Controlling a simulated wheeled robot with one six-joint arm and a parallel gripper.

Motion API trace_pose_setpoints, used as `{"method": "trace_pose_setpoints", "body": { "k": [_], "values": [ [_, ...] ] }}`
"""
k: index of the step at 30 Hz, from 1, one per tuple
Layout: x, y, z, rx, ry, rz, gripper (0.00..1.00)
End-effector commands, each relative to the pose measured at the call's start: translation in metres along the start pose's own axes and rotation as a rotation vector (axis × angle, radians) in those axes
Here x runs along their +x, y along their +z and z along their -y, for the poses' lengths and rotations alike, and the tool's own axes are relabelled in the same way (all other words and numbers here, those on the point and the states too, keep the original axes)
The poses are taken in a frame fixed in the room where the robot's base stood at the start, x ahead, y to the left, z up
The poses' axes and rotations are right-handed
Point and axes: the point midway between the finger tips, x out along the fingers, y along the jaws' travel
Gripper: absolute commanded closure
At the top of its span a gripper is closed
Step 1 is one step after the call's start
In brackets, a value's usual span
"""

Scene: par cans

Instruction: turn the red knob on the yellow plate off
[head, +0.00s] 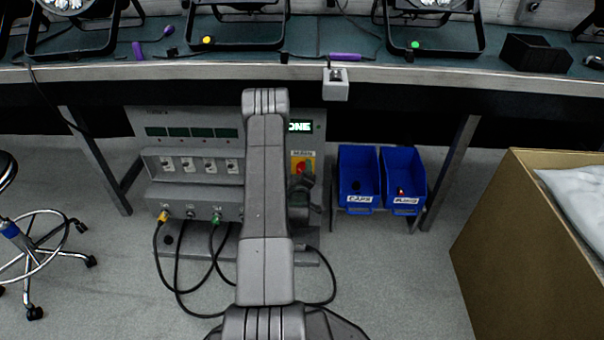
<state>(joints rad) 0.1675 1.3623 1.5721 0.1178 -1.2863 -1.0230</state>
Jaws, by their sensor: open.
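The yellow plate (310,158) is on the front of a grey power cabinet under the bench, right of my arm. A label is above it, too small to read surely. The red knob (301,166) sits on the plate, with a bit of green by its left side. Which way the knob points is too small to tell. My arm rises in front of the cabinet and hides its middle. My gripper (303,184) shows as a dark shape just below the knob, partly hidden by the arm. It is open; whether it touches the knob cannot be told.
The cabinet (185,125) has a lit display partly hidden by my arm, several switches and plugged cables. Blue bins (357,183) stand to its right, a cardboard box (530,230) farther right. A stool (35,245) is at left. The bench edge (420,73) overhangs.

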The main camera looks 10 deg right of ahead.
Motion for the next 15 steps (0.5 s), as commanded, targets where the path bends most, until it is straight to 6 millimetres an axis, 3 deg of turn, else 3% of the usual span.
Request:
{"method": "trace_pose_setpoints", "body": {
  "k": [7, 15],
  "values": [
    [-0.019, -0.001, -0.001, 0.0, -0.003, 0.002, 0.36],
    [-0.081, -0.001, -0.001, -0.001, -0.006, 0.003, 0.36]
  ]
}}
